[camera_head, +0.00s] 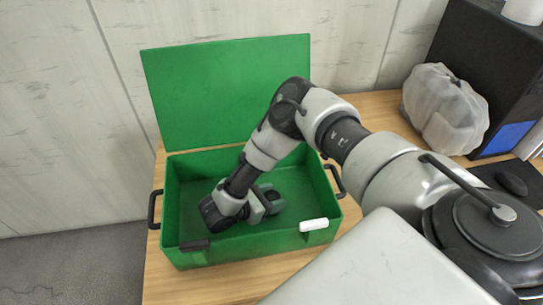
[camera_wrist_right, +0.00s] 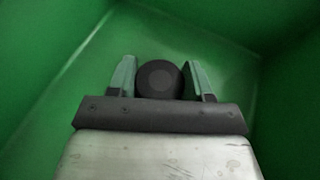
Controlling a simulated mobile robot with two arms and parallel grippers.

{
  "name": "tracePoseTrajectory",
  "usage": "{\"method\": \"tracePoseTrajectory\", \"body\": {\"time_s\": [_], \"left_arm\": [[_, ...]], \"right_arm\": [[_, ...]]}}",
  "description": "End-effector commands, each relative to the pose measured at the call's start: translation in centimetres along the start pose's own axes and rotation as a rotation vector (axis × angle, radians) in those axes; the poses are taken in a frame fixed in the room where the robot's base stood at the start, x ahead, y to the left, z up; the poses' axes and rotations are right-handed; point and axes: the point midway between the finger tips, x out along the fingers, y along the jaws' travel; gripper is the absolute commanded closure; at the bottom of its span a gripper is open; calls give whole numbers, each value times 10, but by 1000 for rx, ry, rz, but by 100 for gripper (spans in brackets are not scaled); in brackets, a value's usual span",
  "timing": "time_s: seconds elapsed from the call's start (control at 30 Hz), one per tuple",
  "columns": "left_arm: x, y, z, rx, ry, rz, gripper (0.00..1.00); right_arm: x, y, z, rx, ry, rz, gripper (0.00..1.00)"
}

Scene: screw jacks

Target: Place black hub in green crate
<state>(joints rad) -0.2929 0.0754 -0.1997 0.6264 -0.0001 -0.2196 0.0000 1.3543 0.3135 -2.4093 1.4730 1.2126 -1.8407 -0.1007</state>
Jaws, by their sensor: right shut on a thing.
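The green crate (camera_head: 188,253) stands on the wooden table with its lid raised at the back. My right arm reaches down into it, and my right gripper (camera_head: 271,198) is low inside, near the crate floor. In the right wrist view my right gripper (camera_wrist_right: 160,78) is shut on the black hub (camera_wrist_right: 160,80), a round dark piece between the two green-tinted fingers. Green crate walls and floor surround it there. I cannot tell whether the hub touches the floor. In the head view the hub is hard to make out. My left gripper is not in view.
The crate has dark side handles and front latches, one white (camera_head: 314,225). A crumpled grey bag (camera_head: 444,109) and a large black box (camera_head: 480,60) stand at the right. A black mouse (camera_head: 511,183) lies near the right edge. A wall is close behind the crate.

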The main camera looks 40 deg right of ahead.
Motion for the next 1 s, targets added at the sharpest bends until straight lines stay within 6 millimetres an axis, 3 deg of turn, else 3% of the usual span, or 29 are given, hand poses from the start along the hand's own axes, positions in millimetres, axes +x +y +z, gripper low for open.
{"method": "tracePoseTrajectory", "body": {"time_s": [0.07, 0.1, 0.27, 0.57, 1.0], "left_arm": [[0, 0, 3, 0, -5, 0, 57], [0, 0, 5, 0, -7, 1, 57], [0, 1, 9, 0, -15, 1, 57], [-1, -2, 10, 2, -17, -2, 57], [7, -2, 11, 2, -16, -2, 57]], "right_arm": [[0, 0, 0, 1, -1, 0, 93], [1, 0, -2, 0, 0, 0, 48], [0, 0, -1, 0, 0, 0, 24], [-1, 0, 1, 1, 0, 1, 24], [-65, 0, 0, 1, 1, 1, 24]]}}
